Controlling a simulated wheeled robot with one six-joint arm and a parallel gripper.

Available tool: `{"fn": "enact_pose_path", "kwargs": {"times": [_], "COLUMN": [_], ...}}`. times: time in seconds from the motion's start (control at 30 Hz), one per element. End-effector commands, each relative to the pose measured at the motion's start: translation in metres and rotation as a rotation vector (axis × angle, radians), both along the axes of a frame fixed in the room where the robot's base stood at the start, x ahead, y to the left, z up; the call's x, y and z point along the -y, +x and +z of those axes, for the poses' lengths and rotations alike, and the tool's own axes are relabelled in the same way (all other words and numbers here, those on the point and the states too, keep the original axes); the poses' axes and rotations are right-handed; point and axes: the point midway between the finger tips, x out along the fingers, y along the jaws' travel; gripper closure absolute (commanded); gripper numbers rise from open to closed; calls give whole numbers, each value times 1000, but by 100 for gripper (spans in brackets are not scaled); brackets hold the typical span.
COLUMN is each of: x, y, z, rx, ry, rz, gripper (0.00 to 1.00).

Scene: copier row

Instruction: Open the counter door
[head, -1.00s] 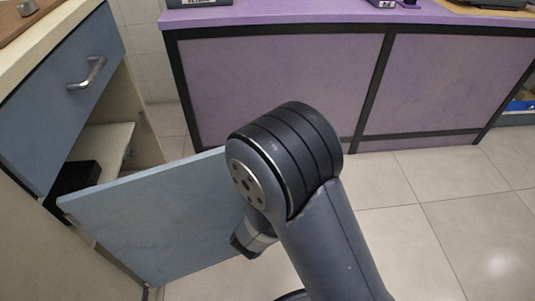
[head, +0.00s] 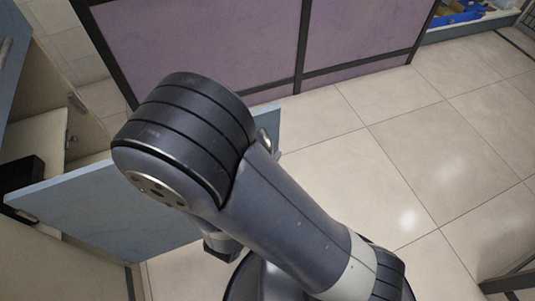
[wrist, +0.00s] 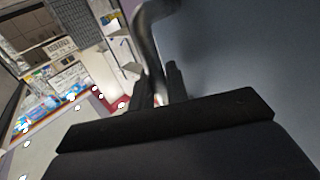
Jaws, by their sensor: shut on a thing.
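The counter door (head: 110,215) is a light blue panel that stands swung out from the counter, with the cabinet inside showing behind it. In the wrist view the door fills the right side as a blue-grey surface (wrist: 245,55). A curved metal handle (wrist: 148,40) runs down between the two dark fingers of my gripper (wrist: 160,80), which is shut on it. In the head view a metal handle end (head: 268,125) shows at the door's far right edge. My arm hides much of the door there, and the fingers are not visible.
The open cabinet has a pale shelf (head: 40,145) and a black box (head: 22,173) inside. A blue drawer front (head: 15,50) is above, at the left edge. A purple-panelled counter (head: 200,45) stands behind. The tiled floor (head: 400,150) at the right is clear.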

Motion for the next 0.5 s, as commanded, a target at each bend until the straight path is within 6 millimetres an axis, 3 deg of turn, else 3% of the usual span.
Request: {"fn": "enact_pose_path", "kwargs": {"times": [0.17, 0.2, 0.27, 0.5], "x": [-1, -1, -1, -1], "y": [0, 0, 0, 0], "z": [0, 0, 0, 0], "rx": [-1, -1, -1, -1], "ry": [0, 0, 0, 0], "rz": [2, 3, 3, 3], "gripper": [100, 83, 79, 79]}}
